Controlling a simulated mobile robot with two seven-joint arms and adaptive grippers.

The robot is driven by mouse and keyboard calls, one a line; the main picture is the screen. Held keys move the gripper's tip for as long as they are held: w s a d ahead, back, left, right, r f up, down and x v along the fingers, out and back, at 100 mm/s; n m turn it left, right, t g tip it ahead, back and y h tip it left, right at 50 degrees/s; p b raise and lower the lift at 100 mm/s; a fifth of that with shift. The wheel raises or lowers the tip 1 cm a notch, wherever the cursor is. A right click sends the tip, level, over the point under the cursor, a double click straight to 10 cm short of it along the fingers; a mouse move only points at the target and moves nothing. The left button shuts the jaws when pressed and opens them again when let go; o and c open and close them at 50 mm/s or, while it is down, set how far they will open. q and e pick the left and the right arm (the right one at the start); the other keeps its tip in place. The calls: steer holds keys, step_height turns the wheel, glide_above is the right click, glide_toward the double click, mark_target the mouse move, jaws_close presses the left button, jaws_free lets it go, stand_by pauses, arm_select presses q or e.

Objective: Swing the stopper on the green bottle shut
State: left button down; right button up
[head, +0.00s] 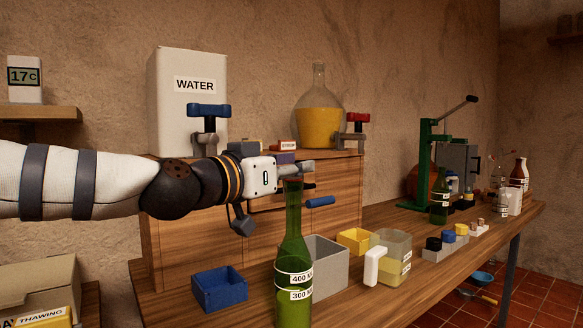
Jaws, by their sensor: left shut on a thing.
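The tall green bottle (293,250) stands upright on the wooden bench in the front middle, with labels reading 400 and 300. My left gripper (302,169) comes in from the left, level with the bottle's mouth. Its fingers are shut at the very top of the neck, on what appears to be the stopper. The fingers hide the stopper and the mouth, so I cannot tell how the stopper sits. My right gripper is not in view.
A blue box (219,289), a grey bin (328,262), a yellow box (354,240) and a clear measuring jug (393,255) stand around the bottle. A wooden cabinet (185,231) is behind. A green press (424,165) and a smaller green bottle (438,209) stand farther right.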

arm_select(q)
steer(key=shift+s+d, duration=0.1)
steer(key=shift+s, duration=0.05)
steer(key=c, duration=1.3)
jaws_free()
steer(key=v, duration=1.2)
steer(key=shift+f, duration=0.1)
